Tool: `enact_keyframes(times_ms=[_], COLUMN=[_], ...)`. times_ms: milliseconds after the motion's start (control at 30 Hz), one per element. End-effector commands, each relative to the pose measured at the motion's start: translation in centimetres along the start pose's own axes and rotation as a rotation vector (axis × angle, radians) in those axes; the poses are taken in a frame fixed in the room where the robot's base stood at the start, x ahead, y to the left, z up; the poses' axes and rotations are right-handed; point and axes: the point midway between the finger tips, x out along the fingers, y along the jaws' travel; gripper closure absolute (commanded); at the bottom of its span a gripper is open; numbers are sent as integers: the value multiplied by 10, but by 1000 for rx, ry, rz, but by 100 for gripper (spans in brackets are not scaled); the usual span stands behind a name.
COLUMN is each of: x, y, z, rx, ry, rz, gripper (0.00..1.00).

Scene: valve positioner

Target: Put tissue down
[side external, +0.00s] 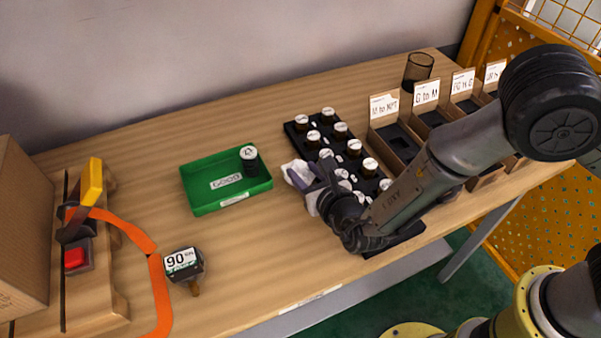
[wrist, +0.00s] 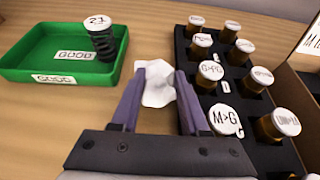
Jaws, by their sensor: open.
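A crumpled white tissue (wrist: 155,84) lies between and just beyond the fingertips of my gripper (wrist: 157,85) in the wrist view. My gripper is open, with a purple-grey finger on each side of the tissue. In the side view, the tissue (side external: 299,173) shows at the tip of my gripper (side external: 305,185), partly hidden by it. The tissue appears to rest on the wooden table between the green tray and the black rack, though exact contact is hard to tell.
A green tray (side external: 205,204) labelled GOOD holds a black capped part (side external: 249,160). A black rack (side external: 294,131) with several white-capped parts stands close right of my gripper. Labelled bins (side external: 391,140) stand behind it. A 90-marked device (side external: 184,266) lies at front left.

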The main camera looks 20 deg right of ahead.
Motion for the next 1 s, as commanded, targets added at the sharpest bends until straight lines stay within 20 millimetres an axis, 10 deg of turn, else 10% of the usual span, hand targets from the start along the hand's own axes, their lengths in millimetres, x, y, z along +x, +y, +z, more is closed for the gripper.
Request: enact_keyframes(times_ms=[133,1000], x=[0,-9], y=[0,0], z=[0,22], rx=[0,5], ry=[0,-3], rz=[0,1], gripper=[100,100])
